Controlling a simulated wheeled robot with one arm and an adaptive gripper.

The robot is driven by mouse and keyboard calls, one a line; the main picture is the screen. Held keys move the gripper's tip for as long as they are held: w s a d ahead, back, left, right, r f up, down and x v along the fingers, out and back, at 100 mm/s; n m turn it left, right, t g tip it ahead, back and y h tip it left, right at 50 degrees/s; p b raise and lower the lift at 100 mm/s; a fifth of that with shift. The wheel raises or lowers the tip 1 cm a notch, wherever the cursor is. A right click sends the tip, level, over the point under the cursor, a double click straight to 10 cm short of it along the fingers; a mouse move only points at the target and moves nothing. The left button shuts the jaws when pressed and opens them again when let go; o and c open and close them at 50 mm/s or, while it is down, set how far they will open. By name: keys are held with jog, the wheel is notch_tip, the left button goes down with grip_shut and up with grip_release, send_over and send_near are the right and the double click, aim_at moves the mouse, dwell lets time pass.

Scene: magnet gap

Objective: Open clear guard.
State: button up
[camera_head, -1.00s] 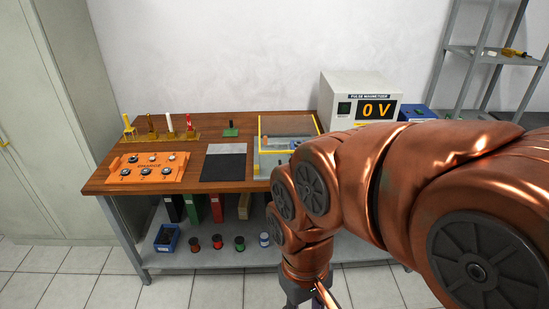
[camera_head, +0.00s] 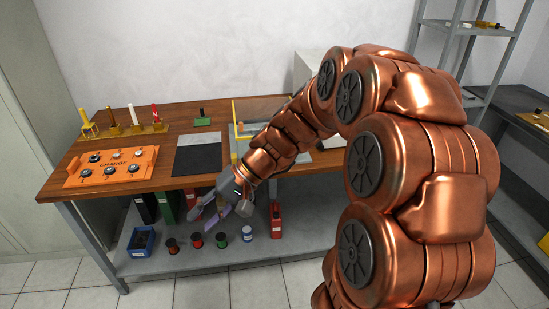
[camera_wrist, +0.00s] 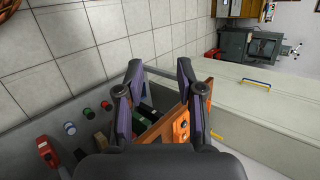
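The clear guard (camera_head: 234,116) is a see-through box with yellow edges on the back middle of the wooden bench. My arm crosses in front of it and hides most of it, so I cannot tell its lid's state from this view. My gripper (camera_head: 204,218) is in front of the bench's front edge, below and left of the guard and apart from it. In the wrist view my gripper (camera_wrist: 158,72) has its two fingers spread apart with nothing held between them. The guard does not show clearly in the wrist view.
An orange charge panel (camera_head: 110,167) sits on the bench's left, with a dark mat (camera_head: 198,160) beside it. Several coloured tools stand in a rack (camera_head: 135,129) behind. Spools, binders and a blue bin (camera_head: 141,241) are on the lower shelf. The magnetizer is mostly hidden by my arm.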

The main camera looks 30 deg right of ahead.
jog(key=w+d+f+m+t+y+b, duration=0.2)
jog(key=w+d+f+m+t, duration=0.15)
jog(key=w+d, duration=0.55)
jog(key=w+d+f+m+t+h+b, duration=0.1)
jog(key=w+d+f+m+t+h, duration=0.15)
jog(key=d, duration=0.65)
jog(key=w+d+f+m+t+h+b, duration=0.15)
jog(key=w+d+t, duration=0.25)
jog(key=d, duration=0.5)
jog(key=w+d+f+m+t+h+b, duration=0.1)
jog(key=w+d+f+m+t+b, duration=0.15)
jog(key=d, duration=0.65)
jog(key=shift+m+t, duration=0.35)
jog(key=shift+m, duration=0.05)
jog(key=shift+d+p+x, duration=0.1)
jog(key=shift+p+x, duration=0.45)
jog(key=shift+x, duration=1.3)
jog(key=shift+d+p+x, duration=0.15)
jog(key=shift+p+x, duration=0.4)
jog(key=shift+x, duration=1.3)
jog(key=shift+w, duration=0.1)
jog(key=shift+c, duration=0.4)
grip_shut()
